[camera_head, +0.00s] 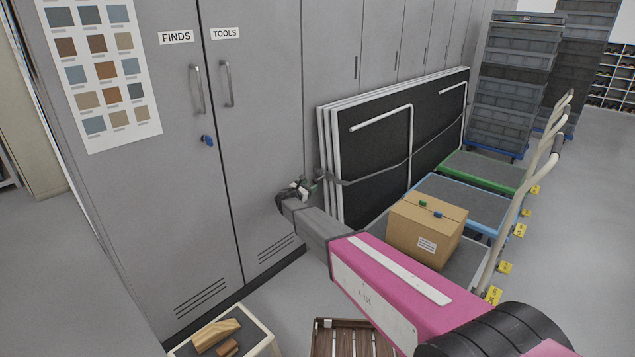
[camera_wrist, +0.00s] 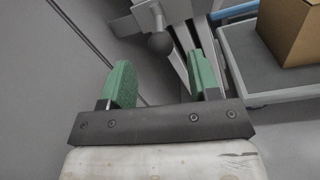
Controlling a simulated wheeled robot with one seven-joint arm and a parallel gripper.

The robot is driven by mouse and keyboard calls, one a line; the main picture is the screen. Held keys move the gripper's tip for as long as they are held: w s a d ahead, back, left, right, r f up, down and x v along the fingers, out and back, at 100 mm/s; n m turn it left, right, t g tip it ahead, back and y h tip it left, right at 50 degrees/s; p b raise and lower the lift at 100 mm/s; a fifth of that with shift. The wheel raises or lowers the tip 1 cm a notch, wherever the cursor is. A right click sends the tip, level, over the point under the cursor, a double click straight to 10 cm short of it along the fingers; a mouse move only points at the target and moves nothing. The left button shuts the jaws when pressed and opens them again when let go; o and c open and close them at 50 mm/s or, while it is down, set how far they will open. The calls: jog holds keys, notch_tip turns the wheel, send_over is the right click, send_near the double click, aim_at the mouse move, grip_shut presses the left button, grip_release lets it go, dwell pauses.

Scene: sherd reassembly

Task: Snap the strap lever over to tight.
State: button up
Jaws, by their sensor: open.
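A dark strap (camera_head: 433,143) runs across folded tables (camera_head: 384,140) that lean against the grey cabinets. At its left end, by the tables' edge, a small buckle (camera_head: 318,177) is partly hidden by my gripper (camera_head: 296,190). In the wrist view a lever with a dark ball knob (camera_wrist: 160,45) shows just beyond my gripper (camera_wrist: 163,82). The knob appears between the lines of the two green fingertips, and nothing is held. The fingers are apart. I cannot tell from these views whether the lever lies loose or tight.
Cabinet doors (camera_head: 258,130) stand close on the left. A cardboard box (camera_head: 427,228) sits on a grey trolley, which also shows in the wrist view (camera_wrist: 248,70).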

aim_at(315, 182)
jog(key=x, duration=0.7)
grip_shut()
